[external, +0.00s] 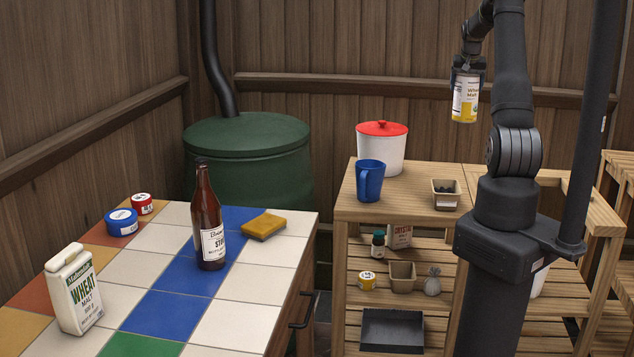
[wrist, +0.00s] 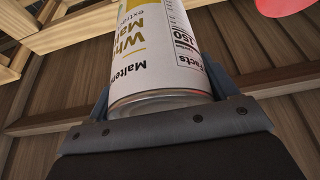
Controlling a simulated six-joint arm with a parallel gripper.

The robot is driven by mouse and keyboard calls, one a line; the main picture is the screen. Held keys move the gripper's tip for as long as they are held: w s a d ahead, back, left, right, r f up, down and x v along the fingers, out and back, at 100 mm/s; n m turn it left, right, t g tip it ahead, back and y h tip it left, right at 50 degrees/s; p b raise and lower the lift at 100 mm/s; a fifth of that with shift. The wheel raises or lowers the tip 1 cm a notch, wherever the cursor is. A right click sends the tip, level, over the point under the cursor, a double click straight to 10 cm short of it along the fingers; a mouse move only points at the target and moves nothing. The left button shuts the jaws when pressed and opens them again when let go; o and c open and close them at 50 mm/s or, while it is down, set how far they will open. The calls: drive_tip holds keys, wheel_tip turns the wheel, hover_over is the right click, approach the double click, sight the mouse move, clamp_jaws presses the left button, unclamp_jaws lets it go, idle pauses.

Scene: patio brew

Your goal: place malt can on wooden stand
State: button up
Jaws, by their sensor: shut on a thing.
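The malt can (external: 465,100) is white and yellow with a printed label. My gripper (external: 467,68) is shut on it and holds it high in the air, roughly upright, at the upper right of the external view. In the wrist view the can (wrist: 155,50) fills the middle between the blue-grey fingers of my gripper (wrist: 158,82). The wooden stand (external: 408,205) is a slatted bench with a flat top and lower shelves. The can is above the level of the stand's top and apart from it.
On the stand's top are a white pot with a red lid (external: 382,150), a blue mug (external: 370,182) and a small box (external: 445,194). Lower shelves hold several small items. At left, a tiled counter (external: 160,305) carries a brown bottle (external: 208,225), sponge (external: 263,225) and wheat malt jug (external: 74,290).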

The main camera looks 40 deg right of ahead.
sight(467, 113)
drive_tip(key=f, duration=0.9)
drive_tip(key=shift+s+d+f, duration=0.35)
drive_tip(key=shift+d, duration=0.05)
drive_tip(key=shift+w+f, duration=0.1)
drive_tip(key=shift+f, duration=0.25)
drive_tip(key=w+a+f, duration=0.5)
drive_tip(key=w+f, duration=0.5)
drive_tip(key=f, duration=0.1)
drive_tip(key=shift+w, duration=0.15)
drive_tip(key=shift+a, duration=0.1)
drive_tip(key=o, duration=2)
drive_tip(key=shift+f, duration=0.25)
drive_tip(key=v, duration=1.2)
drive_tip(key=shift+a+r, duration=0.1)
drive_tip(key=shift+a, duration=0.05)
